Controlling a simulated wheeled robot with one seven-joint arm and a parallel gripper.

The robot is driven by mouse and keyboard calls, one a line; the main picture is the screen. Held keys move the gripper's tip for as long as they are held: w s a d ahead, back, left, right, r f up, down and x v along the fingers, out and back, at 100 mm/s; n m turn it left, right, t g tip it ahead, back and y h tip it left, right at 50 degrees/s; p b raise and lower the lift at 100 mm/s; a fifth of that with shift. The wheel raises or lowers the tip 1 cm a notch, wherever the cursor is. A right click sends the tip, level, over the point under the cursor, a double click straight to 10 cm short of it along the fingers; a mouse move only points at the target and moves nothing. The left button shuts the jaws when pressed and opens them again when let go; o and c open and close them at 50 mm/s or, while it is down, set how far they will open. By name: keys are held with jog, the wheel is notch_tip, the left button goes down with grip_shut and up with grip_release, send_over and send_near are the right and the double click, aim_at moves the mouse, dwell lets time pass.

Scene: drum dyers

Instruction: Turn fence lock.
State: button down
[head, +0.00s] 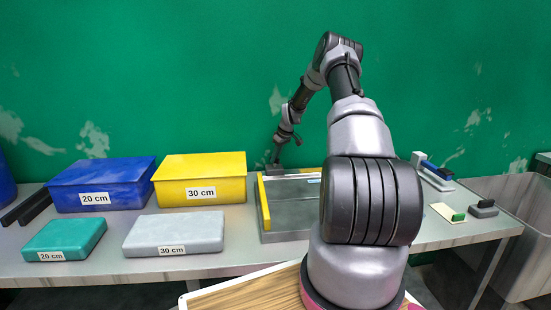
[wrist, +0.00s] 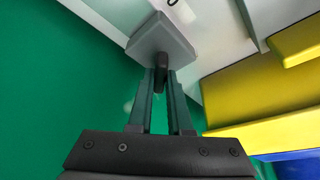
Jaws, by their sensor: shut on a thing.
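The fence lock shows in the wrist view as a grey block (wrist: 160,38) with a short dark lever (wrist: 160,79) sticking out toward me. My gripper (wrist: 162,74) has its two fingers on either side of this lever and is shut on it. In the head view my gripper (head: 276,161) is at the back left corner of a grey flat device (head: 293,212) with a yellow bar (head: 265,205) along its left side. The lock is too small to make out there, and my arm hides the right part of the device.
A yellow box (head: 200,190) and a blue box (head: 100,195) stand left of the device, with a grey case (head: 174,232) and a teal case (head: 66,240) in front. Small blocks (head: 483,208) lie at the right. The green wall (head: 200,70) is close behind my gripper.

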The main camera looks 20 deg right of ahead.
jog(key=c, duration=0.8)
grip_release()
jog(key=shift+c, duration=0.2)
jog(key=v, duration=1)
jog(key=shift+r, duration=0.4)
jog(key=shift+d, duration=0.1)
